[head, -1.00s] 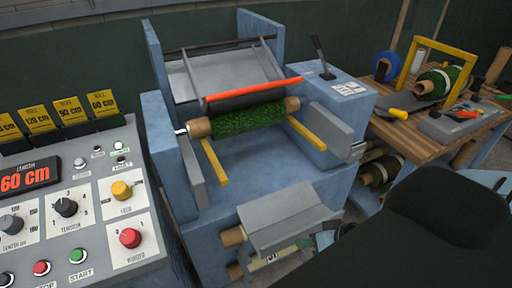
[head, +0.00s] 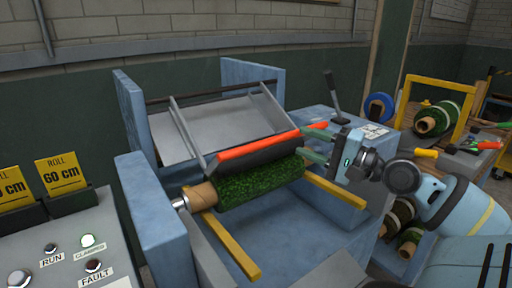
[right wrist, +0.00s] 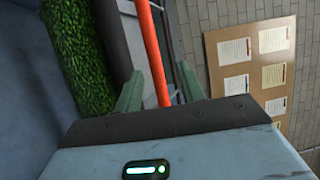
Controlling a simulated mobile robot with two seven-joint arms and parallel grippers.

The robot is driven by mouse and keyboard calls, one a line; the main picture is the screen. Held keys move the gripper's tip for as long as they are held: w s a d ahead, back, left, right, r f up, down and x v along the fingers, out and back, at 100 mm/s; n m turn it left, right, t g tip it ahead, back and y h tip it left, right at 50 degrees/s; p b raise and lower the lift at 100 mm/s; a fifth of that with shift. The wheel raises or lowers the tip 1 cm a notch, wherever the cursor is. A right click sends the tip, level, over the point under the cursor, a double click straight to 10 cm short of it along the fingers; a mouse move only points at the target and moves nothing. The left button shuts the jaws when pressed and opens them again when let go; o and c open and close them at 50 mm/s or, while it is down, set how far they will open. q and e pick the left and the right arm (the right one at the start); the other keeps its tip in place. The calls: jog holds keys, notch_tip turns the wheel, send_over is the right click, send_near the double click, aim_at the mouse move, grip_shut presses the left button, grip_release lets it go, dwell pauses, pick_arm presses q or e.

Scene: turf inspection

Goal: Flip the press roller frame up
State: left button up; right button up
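The press roller frame has an orange bar (head: 255,145) above a dark roller (head: 245,157). It is lowered, with the dark roller against a green turf roll (head: 262,183) in the blue machine. My right gripper (head: 308,144) is at the bar's right end. In the right wrist view the orange bar (right wrist: 152,45) runs between the two green fingers (right wrist: 160,85). Small gaps show on both sides of the bar, so the gripper looks open around it. The turf (right wrist: 77,60) lies left of the fingers there. My left gripper is not in view.
Blue side walls (head: 155,215) flank the turf roll, and yellow rails (head: 233,250) run toward the front. A black lever (head: 333,92) stands behind my right gripper. A control panel (head: 70,250) is at left. A wooden bench with rolls (head: 436,119) is at right.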

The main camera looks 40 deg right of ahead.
aim_at(287, 136)
jog(key=shift+w+a+f, duration=0.1)
jog(key=shift+w+f, duration=0.2)
jog(key=shift+w, duration=0.05)
jog(key=shift+w+r+p, duration=0.1)
jog(key=shift+p, duration=0.2)
jog(key=shift+p+x, duration=0.85)
jog(key=shift+x, duration=0.3)
jog(key=shift+w+a+r+p, duration=0.15)
jog(key=shift+w+p, duration=0.4)
jog(key=shift+w, duration=0.15)
jog(key=shift+w+a+r+p, duration=0.1)
jog(key=shift+w+a+p, duration=0.15)
jog(key=shift+w+p, duration=0.2)
jog(key=shift+x, duration=0.8)
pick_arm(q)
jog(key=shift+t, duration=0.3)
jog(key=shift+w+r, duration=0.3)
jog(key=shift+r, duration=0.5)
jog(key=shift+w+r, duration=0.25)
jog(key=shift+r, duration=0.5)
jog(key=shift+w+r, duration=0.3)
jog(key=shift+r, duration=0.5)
pick_arm(e)
jog(key=shift+w+a+f, duration=0.1)
jog(key=shift+w+f, duration=0.1)
jog(key=shift+w, duration=0.4)
